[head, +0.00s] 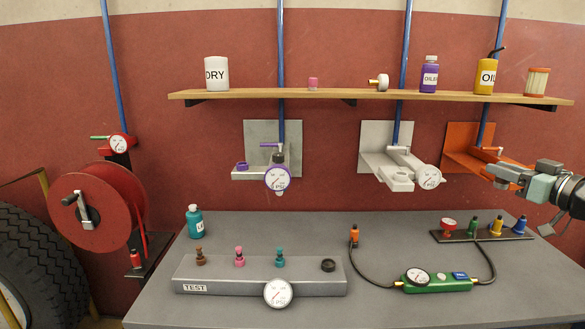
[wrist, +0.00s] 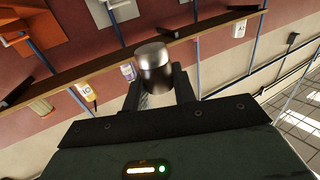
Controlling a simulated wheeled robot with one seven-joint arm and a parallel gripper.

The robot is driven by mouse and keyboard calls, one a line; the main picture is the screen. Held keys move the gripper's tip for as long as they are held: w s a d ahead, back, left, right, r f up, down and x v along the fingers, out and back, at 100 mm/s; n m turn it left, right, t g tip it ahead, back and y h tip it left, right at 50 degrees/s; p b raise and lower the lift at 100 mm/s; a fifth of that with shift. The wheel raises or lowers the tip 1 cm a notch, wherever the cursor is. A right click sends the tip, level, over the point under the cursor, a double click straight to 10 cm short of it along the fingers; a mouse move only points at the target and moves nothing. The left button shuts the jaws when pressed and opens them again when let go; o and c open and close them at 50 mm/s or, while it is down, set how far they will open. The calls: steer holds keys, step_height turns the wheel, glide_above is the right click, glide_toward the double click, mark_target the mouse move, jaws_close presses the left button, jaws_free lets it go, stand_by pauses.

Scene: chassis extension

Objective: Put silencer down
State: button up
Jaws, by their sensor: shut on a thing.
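The silencer (wrist: 153,68), a dark metallic cylinder with a shiny rounded top, is in the wrist view between the two dark fingers of my gripper (wrist: 158,88). My gripper is shut on it. In the head view, my gripper (head: 500,175) is at the right, below the shelf and overlapping the orange wall bracket (head: 462,150). It is above the back right of the workbench, clear of its top. I cannot make out the silencer clearly in the head view.
The wooden shelf (head: 375,96) holds several bottles and small parts. The grey workbench (head: 385,240) carries a TEST block (head: 215,287), a green gauge unit (head: 437,284) with hoses and a dark rack (head: 500,236) of fittings. The bench's back middle is clear.

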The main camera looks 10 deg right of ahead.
steer(key=w+a+f+b, duration=0.1)
steer(key=a+f, duration=0.3)
steer(key=f, duration=0.8)
steer(key=w+a+f+b, duration=0.1)
steer(key=a+f, duration=0.3)
steer(key=f, duration=0.9)
steer(key=s+a+f+m+h+b, duration=0.1)
steer(key=s+a+f+h, duration=0.1)
steer(key=a+f, duration=1.3)
steer(key=s+a, duration=0.1)
steer(key=a, duration=0.1)
steer(key=shift+s+a+f+m+h+b, duration=0.3)
steer(key=shift+s+a+m+h, duration=0.05)
steer(key=shift+a+m+h, duration=0.05)
